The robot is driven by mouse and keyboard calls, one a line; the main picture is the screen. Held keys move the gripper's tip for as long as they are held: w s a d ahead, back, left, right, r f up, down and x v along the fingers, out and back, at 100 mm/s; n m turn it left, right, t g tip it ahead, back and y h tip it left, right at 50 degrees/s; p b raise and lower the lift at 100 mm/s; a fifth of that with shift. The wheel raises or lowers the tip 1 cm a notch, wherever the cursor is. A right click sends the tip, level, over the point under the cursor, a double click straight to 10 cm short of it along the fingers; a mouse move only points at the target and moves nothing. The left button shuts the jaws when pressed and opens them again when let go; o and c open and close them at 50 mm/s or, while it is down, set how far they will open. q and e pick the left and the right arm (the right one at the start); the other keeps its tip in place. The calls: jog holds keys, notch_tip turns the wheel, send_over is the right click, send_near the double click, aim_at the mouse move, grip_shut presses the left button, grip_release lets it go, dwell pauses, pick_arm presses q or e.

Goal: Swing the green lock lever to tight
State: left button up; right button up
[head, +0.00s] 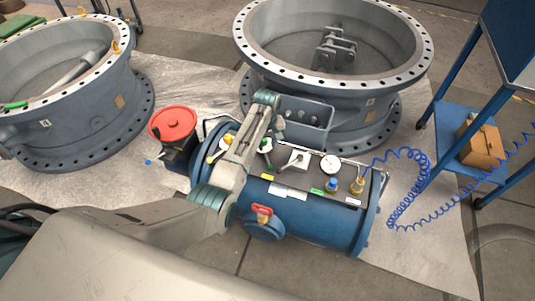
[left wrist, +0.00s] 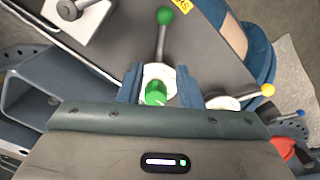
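The green lock lever (left wrist: 161,42) shows in the left wrist view with a green ball at its far end. It runs up the picture from a white hub with a green cap (left wrist: 155,92). My left gripper (left wrist: 159,84) is open, with one finger on each side of this hub; I cannot tell whether they touch it. In the head view a green-tipped lever (head: 266,146) sits on the dark panel of the blue tank (head: 310,222), beside my left arm, which hides part of the panel. No "tight" mark is readable. My right gripper is not in view.
A yellow-tipped lever (left wrist: 250,95) stands close to the right finger, and a grey handle (left wrist: 78,10) is at upper left. The panel also has a gauge (head: 330,164). A red handwheel (head: 173,124), large valve rings (head: 330,90) and a blue hose (head: 425,170) surround the tank.

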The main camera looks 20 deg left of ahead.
aim_at(267, 158)
pick_arm(q)
notch_tip(267, 158, down, 7)
jog(key=shift+r, duration=0.15)
grip_shut()
